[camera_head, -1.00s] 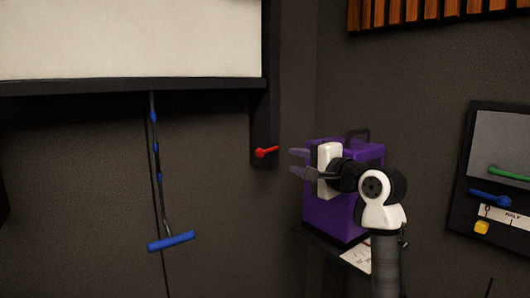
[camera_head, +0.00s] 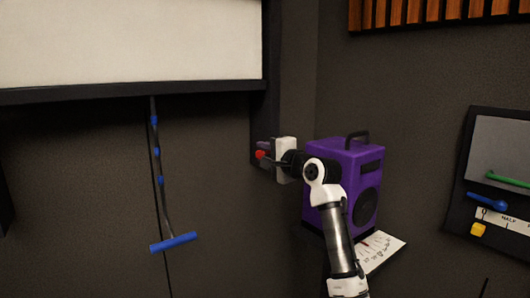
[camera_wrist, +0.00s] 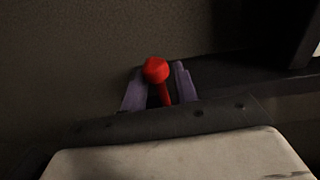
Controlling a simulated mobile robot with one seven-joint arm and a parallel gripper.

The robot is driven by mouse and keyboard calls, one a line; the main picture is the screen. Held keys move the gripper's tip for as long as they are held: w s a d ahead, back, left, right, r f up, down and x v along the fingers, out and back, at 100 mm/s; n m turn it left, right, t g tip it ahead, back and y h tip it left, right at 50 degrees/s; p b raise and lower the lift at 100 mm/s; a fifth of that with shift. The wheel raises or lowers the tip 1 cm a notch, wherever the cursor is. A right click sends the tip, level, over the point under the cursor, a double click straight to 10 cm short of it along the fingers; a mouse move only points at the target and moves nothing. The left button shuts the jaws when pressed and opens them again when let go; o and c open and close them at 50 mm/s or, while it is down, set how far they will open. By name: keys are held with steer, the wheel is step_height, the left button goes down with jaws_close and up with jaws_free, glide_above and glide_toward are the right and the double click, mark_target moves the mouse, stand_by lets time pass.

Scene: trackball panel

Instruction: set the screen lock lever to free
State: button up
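The screen lock lever is a red lever with a round knob (camera_head: 260,154) on the dark post beside the screen. In the wrist view the red knob (camera_wrist: 156,69) and its short shaft stand between the two purple fingers of my gripper (camera_wrist: 160,84). The fingers are apart, with a narrow gap showing beside the shaft, so my gripper looks open around the lever. In the head view my gripper (camera_head: 264,151) is at the post and partly hides the lever's shaft. Any lever markings are not visible.
A purple speaker box (camera_head: 345,185) stands close to the right of my arm, with a white printed sheet (camera_head: 383,250) below it. A cord with a blue handle (camera_head: 173,242) hangs at left under the white screen (camera_head: 130,40). A panel with levers (camera_head: 490,180) is at far right.

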jaws_close()
steer(key=shift+a+f, duration=0.1)
steer(key=shift+f, duration=0.05)
stand_by(0.4)
steer(key=shift+w+d+f+n+b, duration=0.1)
steer(key=shift+f+n, duration=0.45)
steer(key=shift+n, duration=0.65)
steer(key=shift+w+d+f+n+b, duration=0.15)
steer(key=shift+f+n, duration=0.4)
steer(key=shift+n, duration=0.65)
steer(key=shift+w+d+f+n+b, duration=0.1)
steer(key=shift+f+n, duration=0.45)
steer(key=shift+n, duration=0.65)
jaws_free()
steer(key=shift+s+a, duration=0.1)
steer(key=shift+r, duration=0.15)
